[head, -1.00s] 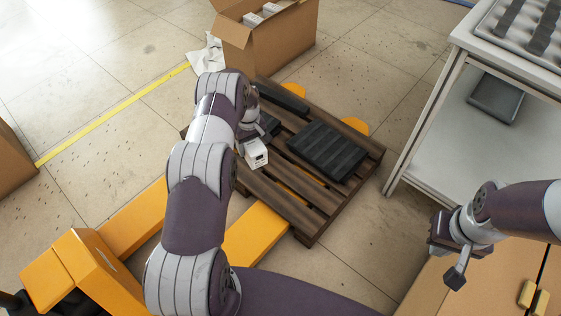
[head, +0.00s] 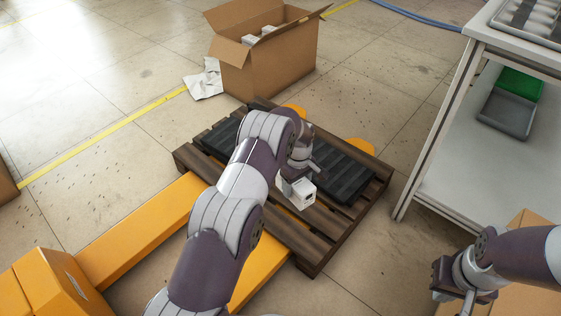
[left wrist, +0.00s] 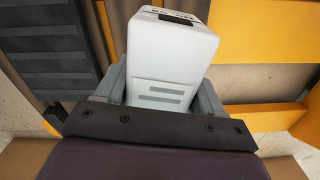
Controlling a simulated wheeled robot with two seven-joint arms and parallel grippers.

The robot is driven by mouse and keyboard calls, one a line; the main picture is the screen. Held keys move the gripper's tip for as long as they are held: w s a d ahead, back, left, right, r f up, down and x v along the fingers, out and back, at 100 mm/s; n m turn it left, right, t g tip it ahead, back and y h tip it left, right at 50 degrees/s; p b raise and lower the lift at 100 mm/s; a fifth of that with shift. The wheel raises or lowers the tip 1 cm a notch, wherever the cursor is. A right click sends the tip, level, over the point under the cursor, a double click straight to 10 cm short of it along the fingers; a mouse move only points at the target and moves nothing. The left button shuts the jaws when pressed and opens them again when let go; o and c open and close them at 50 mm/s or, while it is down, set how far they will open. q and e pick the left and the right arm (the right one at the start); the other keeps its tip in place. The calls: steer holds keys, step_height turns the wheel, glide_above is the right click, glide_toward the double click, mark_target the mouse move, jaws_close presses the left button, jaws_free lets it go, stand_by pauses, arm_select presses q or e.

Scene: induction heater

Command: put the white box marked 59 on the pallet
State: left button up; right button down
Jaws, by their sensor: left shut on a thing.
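My left gripper (head: 291,184) is shut on a white box (head: 303,194), over the front part of the wooden pallet (head: 320,221). In the left wrist view the white box (left wrist: 170,58) stands between the two grey fingers (left wrist: 163,92), with a dark mark near its top. The number on it is too small to read. I cannot tell whether the box touches the slats. My right gripper (head: 462,284) is at the lower right, away from the pallet, and its fingers are not clear.
Dark ribbed pieces (head: 344,172) lie on the pallet, partly behind my left arm. A yellow pallet jack (head: 140,232) is at the left. An open carton (head: 265,66) stands behind the pallet. A white shelf table (head: 440,185) stands at the right, with bare floor between.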

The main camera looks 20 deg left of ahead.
mark_target(301, 194)
arm_select(q)
steer(key=shift+s+d+f+n, duration=0.3)
steer(key=shift+s+d, duration=0.2)
steer(key=shift+d, duration=0.1)
steer(key=shift+s+d+f+n, duration=0.2)
steer(key=shift+s+d+n, duration=0.1)
steer(key=shift+s+d, duration=0.25)
steer(key=shift+w+f+n, duration=0.1)
steer(key=shift+f+n, duration=0.15)
steer(key=shift+n, duration=0.35)
steer(key=a+f+b, duration=0.2)
steer(key=a, duration=0.1)
steer(key=a+f+b, duration=0.2)
steer(key=a+b, duration=0.1)
steer(key=a, duration=0.1)
steer(key=w+a+f+b, duration=0.1)
steer(key=a+f+b, duration=0.1)
steer(key=a+f, duration=0.1)
steer(key=shift+a+f+b, duration=0.1)
steer(key=shift+a+b, duration=0.3)
steer(key=shift+a, duration=0.4)
step_height(301, 194, down, 4)
steer(key=b, duration=0.4)
steer(key=shift+f, duration=0.15)
steer(key=shift+r+p, duration=0.3)
steer(key=shift+c, duration=0.6)
steer(key=shift+f, duration=0.15)
steer(key=o, duration=1.4)
